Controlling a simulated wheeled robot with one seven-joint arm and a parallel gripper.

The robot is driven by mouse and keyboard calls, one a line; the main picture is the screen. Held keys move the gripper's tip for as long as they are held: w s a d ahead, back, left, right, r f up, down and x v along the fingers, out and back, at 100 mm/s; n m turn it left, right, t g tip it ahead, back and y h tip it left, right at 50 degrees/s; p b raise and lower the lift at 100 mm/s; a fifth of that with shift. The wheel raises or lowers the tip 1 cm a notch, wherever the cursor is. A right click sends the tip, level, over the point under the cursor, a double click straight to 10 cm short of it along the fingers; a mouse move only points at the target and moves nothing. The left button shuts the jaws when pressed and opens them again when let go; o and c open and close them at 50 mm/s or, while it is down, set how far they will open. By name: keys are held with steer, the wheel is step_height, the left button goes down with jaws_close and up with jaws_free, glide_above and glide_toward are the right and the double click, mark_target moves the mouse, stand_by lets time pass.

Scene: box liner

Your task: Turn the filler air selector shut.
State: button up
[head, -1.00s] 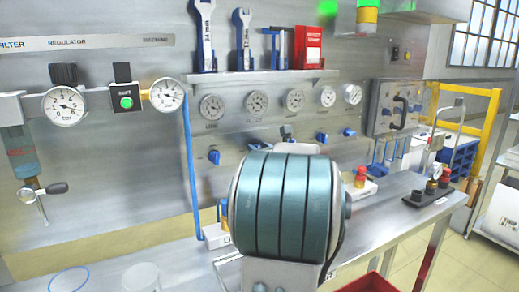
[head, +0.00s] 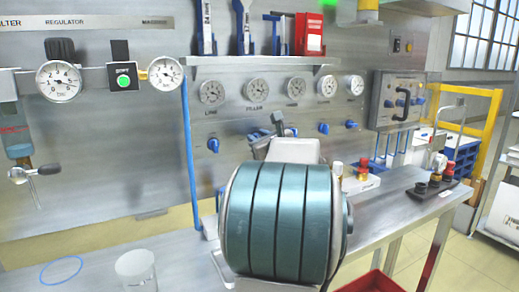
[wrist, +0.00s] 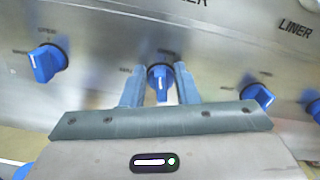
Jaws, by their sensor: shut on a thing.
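The filler air selector (wrist: 159,78) is a blue knob with a white pointer line, on the steel panel below the filler gauge (head: 257,90). In the wrist view its pointer stands about upright. My gripper (wrist: 159,72) has one finger on each side of the knob and is shut on it. In the head view my gripper (head: 278,120) is at the panel, and my arm and gripper hide this knob.
Similar blue knobs sit at left (head: 213,145) and right (head: 323,128) of the gripper. A shelf (head: 260,61) with tools is above the gauges. A bench (head: 385,205) runs below the panel, with a small white block and red-topped fitting (head: 363,175).

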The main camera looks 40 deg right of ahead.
steer(key=shift+w+a+f+n+b, duration=0.15)
steer(key=shift+f+n+b, duration=0.1)
steer(key=shift+n+b, duration=2.4)
steer(key=shift+s+a+f+n+b, duration=0.15)
steer(key=shift+f+n+b, duration=0.1)
steer(key=shift+n+b, duration=2.4)
steer(key=shift+w+a+f+n+b, duration=0.2)
steer(key=shift+n+b, duration=1.7)
steer(key=shift+b, duration=1.45)
steer(key=shift+s, duration=0.1)
steer(key=shift+c, duration=0.2)
steer(key=shift+o, duration=0.2)
steer(key=o, duration=0.6)
steer(key=shift+s, duration=0.1)
